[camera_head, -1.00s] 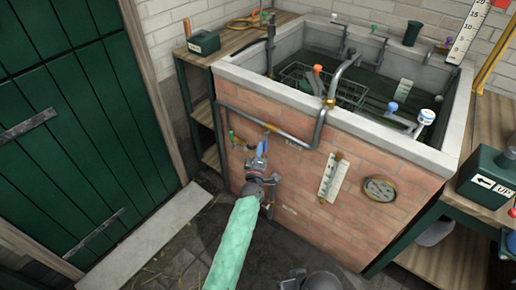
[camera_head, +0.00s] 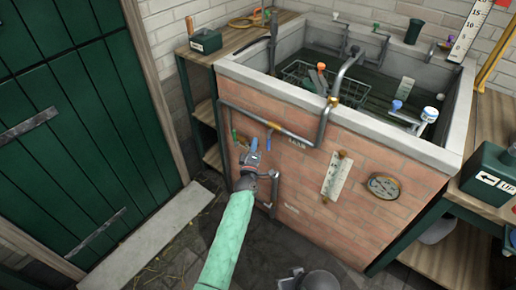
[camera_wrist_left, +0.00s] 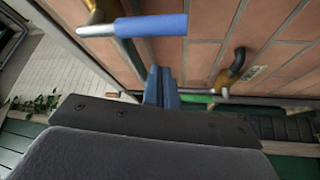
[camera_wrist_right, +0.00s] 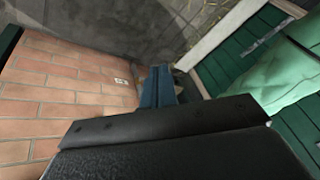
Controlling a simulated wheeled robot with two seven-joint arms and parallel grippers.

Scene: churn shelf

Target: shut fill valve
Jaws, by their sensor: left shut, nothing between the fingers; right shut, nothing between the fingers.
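A blue-handled lever (camera_head: 272,126) sits by the pipe on the brick front of the tub. A green-handled lever (camera_head: 235,137) is to its left. I cannot tell from any readable label which one is the fill valve. My left gripper (camera_head: 254,146) is shut and empty, just below and between the two levers. In the left wrist view its fingertips (camera_wrist_left: 162,72) are close under the blue handle (camera_wrist_left: 150,26), with the green handle (camera_wrist_left: 196,98) behind to the right; no contact is clear. My right gripper (camera_wrist_right: 157,72) is shut and empty, away from the levers.
A grey pipe (camera_head: 321,128) runs along the brick front. A white scale (camera_head: 336,176) and a round gauge (camera_head: 384,187) are to the right. A wooden shelf (camera_head: 212,157) stands left of the tub, and a green door (camera_head: 80,140) is farther left.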

